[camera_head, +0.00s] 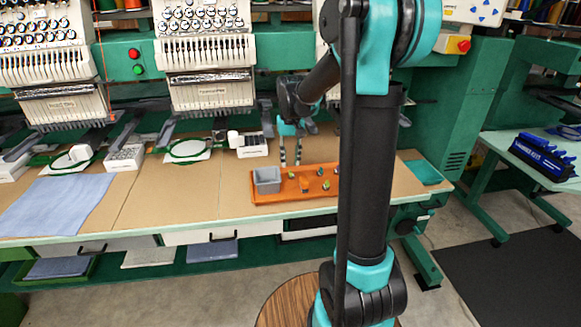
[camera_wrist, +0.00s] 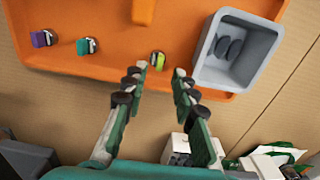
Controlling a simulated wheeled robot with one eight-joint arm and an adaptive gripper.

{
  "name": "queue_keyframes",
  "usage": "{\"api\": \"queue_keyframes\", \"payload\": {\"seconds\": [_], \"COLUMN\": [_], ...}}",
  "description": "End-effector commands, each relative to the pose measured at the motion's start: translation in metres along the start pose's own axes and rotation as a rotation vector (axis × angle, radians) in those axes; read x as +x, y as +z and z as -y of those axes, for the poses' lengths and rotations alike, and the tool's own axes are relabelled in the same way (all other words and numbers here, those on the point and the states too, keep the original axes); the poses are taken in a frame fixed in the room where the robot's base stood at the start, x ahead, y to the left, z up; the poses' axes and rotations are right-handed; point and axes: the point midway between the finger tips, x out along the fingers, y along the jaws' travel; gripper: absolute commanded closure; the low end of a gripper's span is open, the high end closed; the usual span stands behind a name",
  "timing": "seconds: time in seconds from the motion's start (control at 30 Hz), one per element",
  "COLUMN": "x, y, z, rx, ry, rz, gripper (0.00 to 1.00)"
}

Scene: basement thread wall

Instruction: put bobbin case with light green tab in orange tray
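A bobbin case with a yellow-green tab (camera_wrist: 157,59) lies near the edge of the orange tray (camera_wrist: 60,55), close to the grey bin, in the wrist view. My gripper (camera_wrist: 160,70) is open, with its two fingers apart and pointing toward that case. The case shows in the gap just beyond the fingertips, with nothing held.
The grey bin (camera_wrist: 205,70) stands in the tray and holds dark discs. Bobbin cases with purple (camera_wrist: 42,38) and teal (camera_wrist: 86,46) tabs lie farther along the tray. A blue cloth (camera_head: 55,203) lies at left. Embroidery machine heads (camera_head: 205,45) stand behind the table.

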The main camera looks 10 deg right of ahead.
Motion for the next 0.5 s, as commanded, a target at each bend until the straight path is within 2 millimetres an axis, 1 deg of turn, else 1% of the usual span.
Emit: {"api": "queue_keyframes", "payload": {"seconds": [0.03, 0.1, 0.3, 0.4, 0.5], "x": [-0.012, -0.026, -0.061, -0.072, -0.078], "y": [0.0, 0.001, 0.0, 0.0, 0.001], "z": [0.0, 0.0, 0.0, 0.0, 0.0], "rx": [0.0, 0.0, 0.0, 0.0, 0.0], "ry": [0.0, 0.0, 0.0, 0.0, 0.0], "rz": [0.0, 0.0, 0.0, 0.0, 0.0], "gripper": [0.73, 0.73, 0.73, 0.73, 0.73]}}
